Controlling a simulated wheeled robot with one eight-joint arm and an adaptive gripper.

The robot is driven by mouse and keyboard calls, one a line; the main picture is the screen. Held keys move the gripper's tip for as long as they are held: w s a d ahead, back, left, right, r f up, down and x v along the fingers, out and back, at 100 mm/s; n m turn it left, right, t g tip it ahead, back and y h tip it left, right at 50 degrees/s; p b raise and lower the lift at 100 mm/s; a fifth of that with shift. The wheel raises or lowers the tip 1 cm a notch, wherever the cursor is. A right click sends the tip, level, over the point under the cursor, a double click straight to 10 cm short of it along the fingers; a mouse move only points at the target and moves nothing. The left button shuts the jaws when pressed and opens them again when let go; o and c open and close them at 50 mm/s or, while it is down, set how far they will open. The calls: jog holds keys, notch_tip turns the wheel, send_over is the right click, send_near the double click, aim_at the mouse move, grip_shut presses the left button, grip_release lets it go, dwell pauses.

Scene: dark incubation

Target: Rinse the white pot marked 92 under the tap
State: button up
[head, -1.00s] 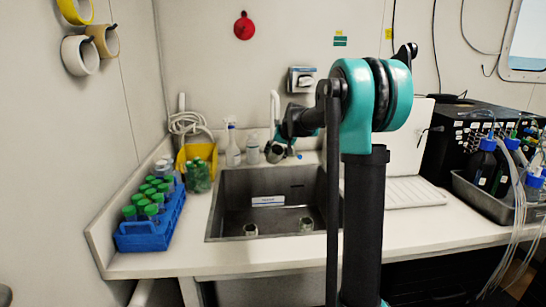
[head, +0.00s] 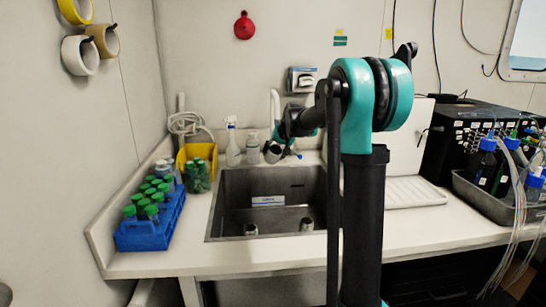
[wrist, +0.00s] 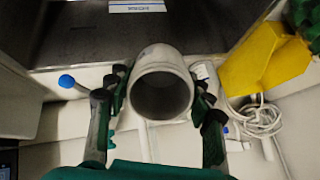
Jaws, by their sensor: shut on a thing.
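My gripper (wrist: 158,82) is shut on a whitish-grey pot (wrist: 160,66), with one finger on each side of it. The pot's open, dark mouth faces the wrist camera, and no number can be read on it. In the head view the pot (head: 273,154) is tilted, held behind the sink's back edge near the foot of the pale upright tap (head: 274,106). My arm hides part of the tap. The steel sink (head: 226,206) lies in front of and below the pot.
Two small pots (head: 250,229) (head: 306,224) stand in the sink. A spray bottle (head: 232,146), a clear bottle (head: 252,149) and a yellow holder (head: 183,160) stand left of the held pot. A blue rack (head: 146,238) of green-capped tubes is on the left counter.

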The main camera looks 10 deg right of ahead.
jog(key=shift+s, duration=0.1)
jog(key=s+d, duration=0.1)
jog(key=s, duration=0.6)
jog(key=shift+s+d, duration=0.3)
jog(key=shift+d, duration=0.05)
dwell(1.3)
jog(key=s+d+r, duration=0.1)
jog(key=s+r, duration=0.3)
jog(key=s, duration=0.1)
dwell(0.5)
dwell(0.4)
jog(key=d+f+m+h, duration=0.1)
jog(key=d+f+m, duration=0.1)
jog(key=f, duration=1.2)
jog(key=d+f+m+h, duration=0.1)
jog(key=d+f+m, duration=0.1)
jog(key=f, duration=1.1)
jog(key=shift+s+f+t+h, duration=0.3)
jog(key=shift+f+h, duration=0.05)
jog(key=shift+h, duration=0.05)
